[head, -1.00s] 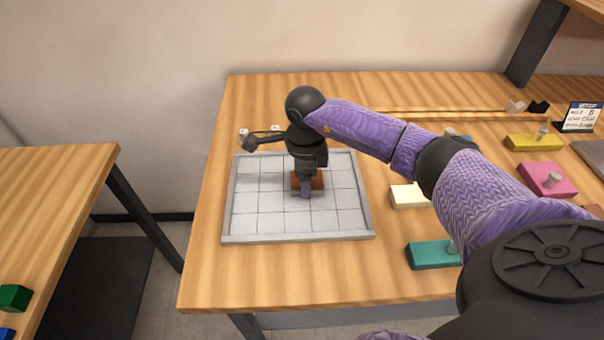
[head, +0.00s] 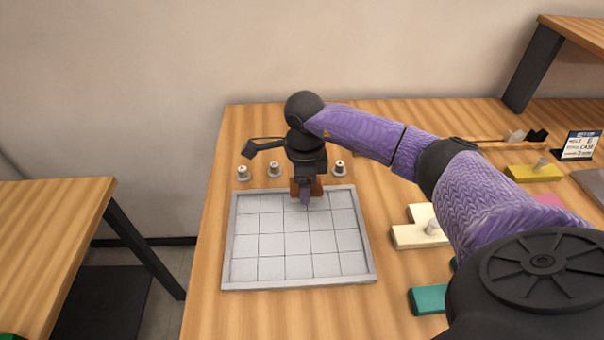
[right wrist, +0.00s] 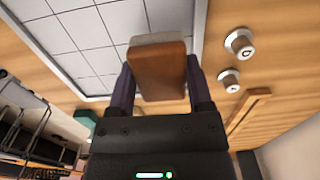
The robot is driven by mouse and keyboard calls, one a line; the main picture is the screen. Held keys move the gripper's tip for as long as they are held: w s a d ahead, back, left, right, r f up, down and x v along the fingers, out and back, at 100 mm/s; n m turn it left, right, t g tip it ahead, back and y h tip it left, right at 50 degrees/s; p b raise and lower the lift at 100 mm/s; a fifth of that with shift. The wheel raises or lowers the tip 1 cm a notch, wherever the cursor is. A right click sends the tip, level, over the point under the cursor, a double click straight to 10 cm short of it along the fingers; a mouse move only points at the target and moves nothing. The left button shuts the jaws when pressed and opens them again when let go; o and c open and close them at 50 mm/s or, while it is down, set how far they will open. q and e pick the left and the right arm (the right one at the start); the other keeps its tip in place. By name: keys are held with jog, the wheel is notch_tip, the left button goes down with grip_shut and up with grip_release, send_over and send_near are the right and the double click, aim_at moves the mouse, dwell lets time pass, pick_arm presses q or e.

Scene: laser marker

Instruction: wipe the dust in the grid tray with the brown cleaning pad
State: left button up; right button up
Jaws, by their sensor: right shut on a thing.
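The grid tray (head: 231,240) is a grey-rimmed square with a light, gridded floor, on the wooden table in the head view. Its rim also shows in the right wrist view (right wrist: 196,22). No clear dust can be made out on its floor. My right gripper (head: 306,190) is over the tray's far edge. It is shut on the brown cleaning pad (head: 316,187); the right wrist view shows the pad (right wrist: 158,70) between the two fingers. Whether the pad touches the tray cannot be told. My left gripper is not in view.
Several small metal knobs (head: 243,172) stand behind the tray. Cream (head: 415,236), teal (head: 428,299) and yellow (head: 533,173) blocks with pegs lie to the right, near a small sign (head: 579,146). Another table (head: 45,230) stands at the left across a gap.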

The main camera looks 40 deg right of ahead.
jog(key=shift+r+p, duration=1.3)
jog(key=shift+r, duration=0.65)
jog(key=shift+f, duration=0.1)
